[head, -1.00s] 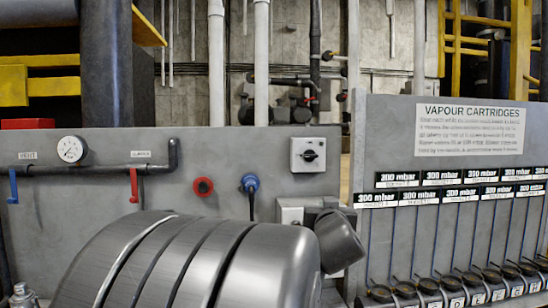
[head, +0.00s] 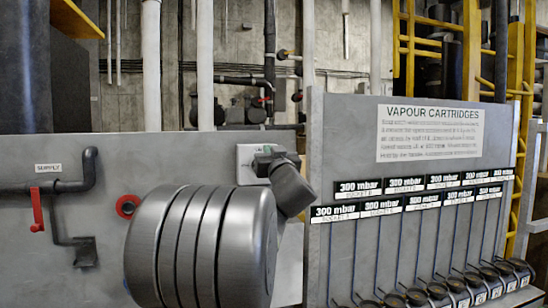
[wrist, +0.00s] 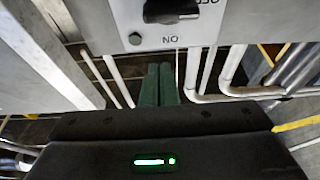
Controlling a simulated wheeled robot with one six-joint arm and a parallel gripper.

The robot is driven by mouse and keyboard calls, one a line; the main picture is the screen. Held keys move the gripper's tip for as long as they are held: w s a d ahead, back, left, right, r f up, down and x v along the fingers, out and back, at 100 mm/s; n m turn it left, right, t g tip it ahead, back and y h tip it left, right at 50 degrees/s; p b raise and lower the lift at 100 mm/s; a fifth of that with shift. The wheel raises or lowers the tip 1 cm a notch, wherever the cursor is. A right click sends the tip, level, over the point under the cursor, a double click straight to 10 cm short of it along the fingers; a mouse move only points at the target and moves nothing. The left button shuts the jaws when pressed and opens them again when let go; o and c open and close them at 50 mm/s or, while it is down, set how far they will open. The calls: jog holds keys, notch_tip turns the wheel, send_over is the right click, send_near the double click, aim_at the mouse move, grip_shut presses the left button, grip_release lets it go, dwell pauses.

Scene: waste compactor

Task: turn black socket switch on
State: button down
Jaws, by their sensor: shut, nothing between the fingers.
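The switch is a black rotary knob (wrist: 172,10) on a pale plate (wrist: 185,32), at the top of the wrist view. Lettering by it reads upside down as "ON". In the head view the pale switch box (head: 245,160) is on the grey panel, with its knob hidden behind my arm's end. My gripper (wrist: 158,68) shows two green fingers shut together and empty. In the wrist view the fingertips are below the plate's edge, apart from the knob.
A red round socket (head: 127,206) and a red-handled supply valve (head: 37,209) are on the panel at left. The vapour cartridges board (head: 350,130) with several cartridges stands close at right. My arm covers the panel below the switch box.

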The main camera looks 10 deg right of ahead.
jog(key=w+f, duration=0.2)
jog(key=f, duration=0.1)
jog(key=shift+f, duration=0.15)
jog(key=shift+d, duration=0.15)
dwell(0.4)
jog(key=shift+m, duration=0.4)
